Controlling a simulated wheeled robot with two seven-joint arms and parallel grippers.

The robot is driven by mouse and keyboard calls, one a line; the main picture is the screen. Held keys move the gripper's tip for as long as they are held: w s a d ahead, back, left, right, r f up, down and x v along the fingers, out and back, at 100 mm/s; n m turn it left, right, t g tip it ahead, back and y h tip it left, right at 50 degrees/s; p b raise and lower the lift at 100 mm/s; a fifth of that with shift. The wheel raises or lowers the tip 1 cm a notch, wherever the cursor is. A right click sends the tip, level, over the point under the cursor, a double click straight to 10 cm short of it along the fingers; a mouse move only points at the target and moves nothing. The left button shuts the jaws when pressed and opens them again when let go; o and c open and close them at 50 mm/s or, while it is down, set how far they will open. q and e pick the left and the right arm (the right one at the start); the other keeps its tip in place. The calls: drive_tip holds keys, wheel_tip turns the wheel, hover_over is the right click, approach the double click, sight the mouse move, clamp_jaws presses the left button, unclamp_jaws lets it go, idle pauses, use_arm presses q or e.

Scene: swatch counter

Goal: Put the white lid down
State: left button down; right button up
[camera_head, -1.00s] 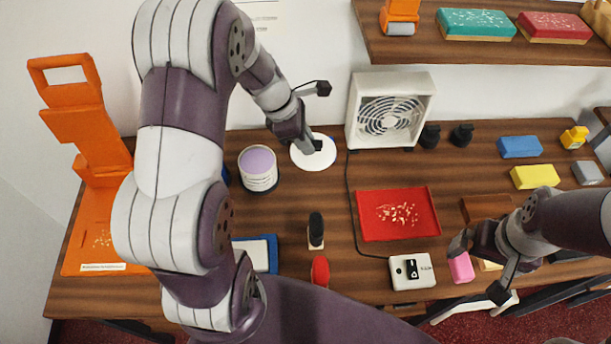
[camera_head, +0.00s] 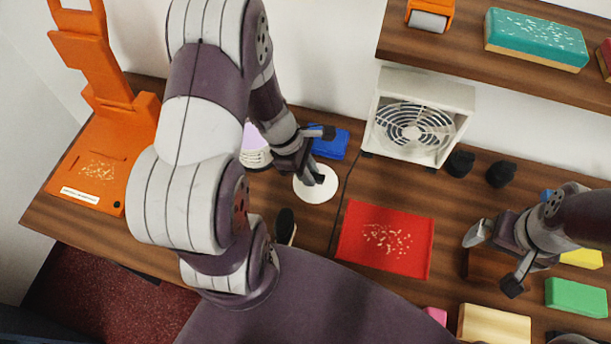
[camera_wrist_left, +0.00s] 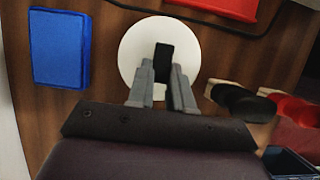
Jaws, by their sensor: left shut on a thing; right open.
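The white lid (camera_head: 311,193) is a round flat disc with a black knob, near the middle of the counter, left of the red tray. My left gripper (camera_head: 318,176) is shut on the lid's knob from above. In the left wrist view the white lid (camera_wrist_left: 133,50) shows with its black knob between the fingers (camera_wrist_left: 162,78). The lid is low over the wood; I cannot tell whether it touches. My right gripper (camera_head: 495,260) is open and empty, around or above a brown block (camera_head: 482,266).
A lilac-topped white tub (camera_head: 255,152) stands left of the lid, partly hidden by my arm. A blue block (camera_head: 330,143) lies behind the lid. A white fan (camera_head: 415,125) stands at the back, the red tray (camera_head: 360,250) to the right, a black-handled tool (camera_head: 285,225) in front.

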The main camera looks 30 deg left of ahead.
use_arm(q)
drive_tip(key=shift+w+a+f, duration=0.3)
drive_tip(key=shift+f, duration=0.15)
drive_tip(key=shift+w+a+f, duration=0.25)
drive_tip(key=shift+f, duration=0.15)
drive_tip(key=f, duration=0.3)
drive_tip(key=shift+s+a+f, duration=0.15)
drive_tip(key=shift+s, duration=0.1)
drive_tip(key=shift+w, duration=0.15)
drive_tip(key=shift+f+b, duration=0.1)
drive_tip(key=shift+b, duration=0.2)
drive_tip(key=shift+f, duration=0.15)
drive_tip(key=c, duration=1)
unclamp_jaws()
